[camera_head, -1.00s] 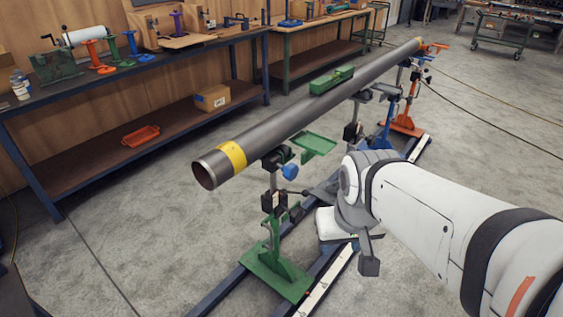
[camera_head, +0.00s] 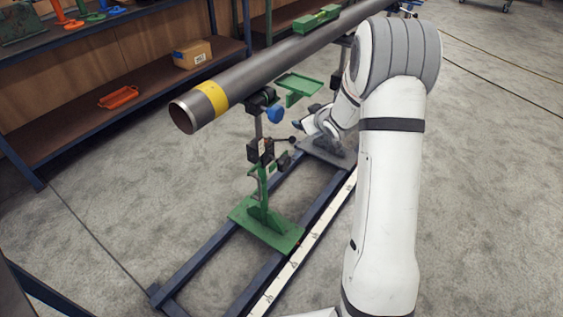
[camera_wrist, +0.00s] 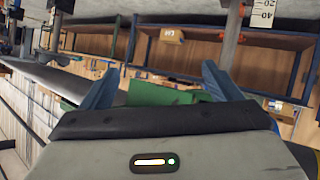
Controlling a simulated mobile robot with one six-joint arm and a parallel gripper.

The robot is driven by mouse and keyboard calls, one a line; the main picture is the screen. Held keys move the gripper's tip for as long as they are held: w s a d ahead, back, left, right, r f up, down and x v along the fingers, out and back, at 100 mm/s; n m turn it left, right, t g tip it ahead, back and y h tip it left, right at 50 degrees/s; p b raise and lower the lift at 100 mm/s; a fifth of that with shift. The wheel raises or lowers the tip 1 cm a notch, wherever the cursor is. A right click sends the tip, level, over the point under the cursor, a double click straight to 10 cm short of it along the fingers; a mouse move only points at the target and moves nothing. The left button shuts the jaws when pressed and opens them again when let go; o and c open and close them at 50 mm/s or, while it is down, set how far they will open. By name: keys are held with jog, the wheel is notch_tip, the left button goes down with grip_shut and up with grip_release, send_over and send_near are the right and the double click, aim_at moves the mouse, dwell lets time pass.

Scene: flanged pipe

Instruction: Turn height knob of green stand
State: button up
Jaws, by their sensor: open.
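The green stand (camera_head: 266,222) stands upright on the dark rail frame in the head view. It supports the near end of the grey pipe (camera_head: 265,70), by the yellow band. A blue knob (camera_head: 276,114) is near its top, and a black ball-ended lever (camera_head: 293,139) sticks out to the right lower down. I cannot tell which is the height knob. My gripper (camera_head: 303,124) is just right of these, apart from the blue knob. In the wrist view my gripper (camera_wrist: 160,82) has its two blue fingers spread, with a green surface (camera_wrist: 165,92) visible beyond them.
A green tray (camera_head: 298,85) juts out above my gripper, below the pipe. A green box (camera_head: 316,19) is near the top of the head view. Floor left of the stand is clear.

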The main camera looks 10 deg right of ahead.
notch_tip(320, 180, down, 12)
jog(key=w+a+n+y+b, duration=0.1)
jog(key=w+n+y+b, duration=0.1)
jog(key=w+y, duration=0.15)
jog(key=n+y+b, duration=0.2)
jog(key=y, duration=0.5)
send_near(287, 164)
jog(key=shift+t, duration=0.3)
jog(key=x, duration=0.5)
jog(key=shift+w+f, duration=0.15)
jog(key=shift+f, duration=0.05)
jog(key=shift+a+f, duration=0.1)
jog(key=shift+a, duration=0.1)
jog(key=x, duration=0.7)
jog(key=shift+w+a, duration=0.15)
jog(key=shift+a, duration=0.05)
jog(key=shift+c, duration=0.3)
jog(key=c, duration=0.9)
jog(key=shift+d, duration=0.2)
jog(key=shift+a, duration=0.1)
